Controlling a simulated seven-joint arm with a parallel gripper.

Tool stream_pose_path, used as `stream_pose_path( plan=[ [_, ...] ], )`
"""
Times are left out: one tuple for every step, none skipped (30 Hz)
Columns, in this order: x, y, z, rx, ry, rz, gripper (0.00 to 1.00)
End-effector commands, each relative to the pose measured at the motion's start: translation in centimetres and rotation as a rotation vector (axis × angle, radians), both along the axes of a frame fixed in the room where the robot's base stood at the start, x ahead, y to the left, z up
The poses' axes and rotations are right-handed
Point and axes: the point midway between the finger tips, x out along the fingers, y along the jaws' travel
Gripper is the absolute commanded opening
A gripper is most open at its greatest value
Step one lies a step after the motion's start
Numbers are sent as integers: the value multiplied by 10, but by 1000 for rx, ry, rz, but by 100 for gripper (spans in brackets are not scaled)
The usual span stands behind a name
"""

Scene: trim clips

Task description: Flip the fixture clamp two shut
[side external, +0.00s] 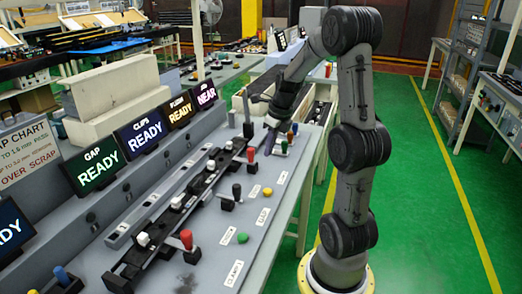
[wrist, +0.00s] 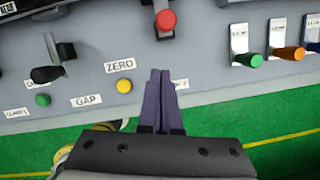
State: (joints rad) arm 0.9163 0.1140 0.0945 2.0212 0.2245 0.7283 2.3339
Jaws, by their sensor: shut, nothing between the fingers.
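A red-handled clamp lever (side external: 250,154) stands upright at the far end of the dark fixture rail. Its red knob also shows at the top of the wrist view (wrist: 165,21), near a label ending in "2" that my fingers partly cover. My gripper (side external: 269,147) is just to the right of this lever in the side view. In the wrist view my gripper (wrist: 158,72) has its fingers together and empty, with the tips below the red knob and a gap between them.
Another red-handled lever (side external: 186,239) stands at the rail's near end. A black-handled lever (wrist: 48,73), a green button (wrist: 43,100) and a yellow button (wrist: 124,86) lie left of my fingers. Green (wrist: 250,60) and orange (wrist: 290,53) handles are to the right.

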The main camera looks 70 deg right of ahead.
Motion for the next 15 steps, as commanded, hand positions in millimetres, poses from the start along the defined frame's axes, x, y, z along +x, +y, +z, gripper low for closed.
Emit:
stream_pose_path(
  plan=[
    [-2,0,13,-8,-4,0,0],
    [-4,0,19,-6,-4,1,0],
    [-6,1,28,-6,-4,1,0],
    [-7,1,34,-6,-4,1,0],
    [-8,2,40,-5,-4,0,0],
    [-10,2,47,-4,-2,0,0],
    [-12,3,52,-4,-2,0,0],
    [-13,3,56,-4,-1,0,0],
    [-14,3,61,-3,0,0,0],
    [-15,3,65,-3,0,-1,0],
    [-16,4,68,-2,0,0,0],
    [-17,4,72,-2,1,0,0],
    [-17,4,74,-2,0,0,0],
    [-18,4,76,-2,1,0,0],
    [-18,5,78,-1,0,1,0]
  ],
)
